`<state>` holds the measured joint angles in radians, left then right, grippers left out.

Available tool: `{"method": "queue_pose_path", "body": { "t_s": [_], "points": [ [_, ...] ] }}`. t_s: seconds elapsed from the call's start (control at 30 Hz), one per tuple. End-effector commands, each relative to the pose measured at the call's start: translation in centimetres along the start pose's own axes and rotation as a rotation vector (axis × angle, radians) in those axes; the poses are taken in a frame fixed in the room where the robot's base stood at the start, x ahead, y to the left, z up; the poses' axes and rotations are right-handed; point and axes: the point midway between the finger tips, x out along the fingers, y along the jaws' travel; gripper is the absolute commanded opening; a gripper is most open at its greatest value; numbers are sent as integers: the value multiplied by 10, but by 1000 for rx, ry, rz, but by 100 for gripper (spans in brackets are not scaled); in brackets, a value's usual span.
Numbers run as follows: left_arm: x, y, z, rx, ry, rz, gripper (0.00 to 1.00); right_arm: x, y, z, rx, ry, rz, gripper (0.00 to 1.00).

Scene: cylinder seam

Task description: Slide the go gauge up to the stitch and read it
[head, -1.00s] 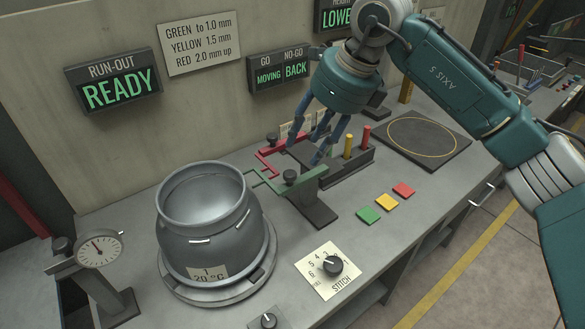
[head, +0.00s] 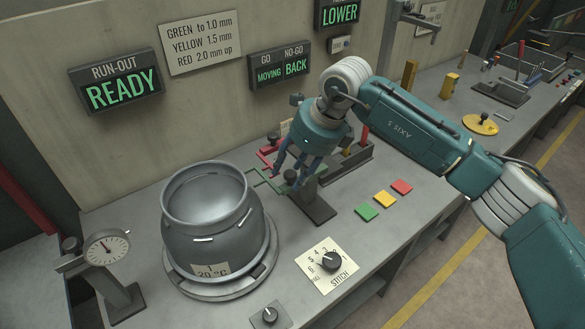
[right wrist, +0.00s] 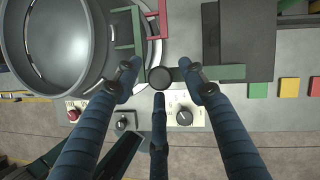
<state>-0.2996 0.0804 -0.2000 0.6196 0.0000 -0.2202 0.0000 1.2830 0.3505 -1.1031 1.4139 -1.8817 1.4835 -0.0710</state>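The green go gauge (head: 272,183) has a black knob (right wrist: 160,77) and a forked end that points at the grey cylinder (head: 212,232). My right gripper (head: 296,178) is over this knob. In the right wrist view its three fingers are spread around the knob, with gaps visible, so it looks open. The red no-go gauge (head: 266,157) is just behind. Short bright stitch marks (head: 204,239) show on the cylinder's side. The GO / NO-GO display (head: 281,68) reads MOVING under GO and BACK under NO-GO. My left gripper is not in view.
A stitch dial (head: 330,262) is at the front. Green, yellow and red tiles (head: 384,199) lie to the right. A dial indicator (head: 107,248) stands left of the cylinder. The run-out display (head: 117,87) reads READY. The bench between dial and tiles is clear.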

Motion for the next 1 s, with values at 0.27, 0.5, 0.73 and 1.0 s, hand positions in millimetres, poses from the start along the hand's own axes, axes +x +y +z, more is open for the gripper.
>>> {"method": "queue_pose_path", "body": {
  "t_s": [0.27, 0.5, 0.73, 1.0],
  "points": [
    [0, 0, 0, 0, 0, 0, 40, -1, 0, 1, 0, -2, -1, 0],
    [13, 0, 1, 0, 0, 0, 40, 3, 6, 4, -2, -7, -1, 0],
    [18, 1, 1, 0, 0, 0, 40, 0, 14, 8, -2, -9, 0, 0],
    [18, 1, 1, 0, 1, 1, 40, 0, 14, 8, -3, -8, 2, 43]
  ]
}}
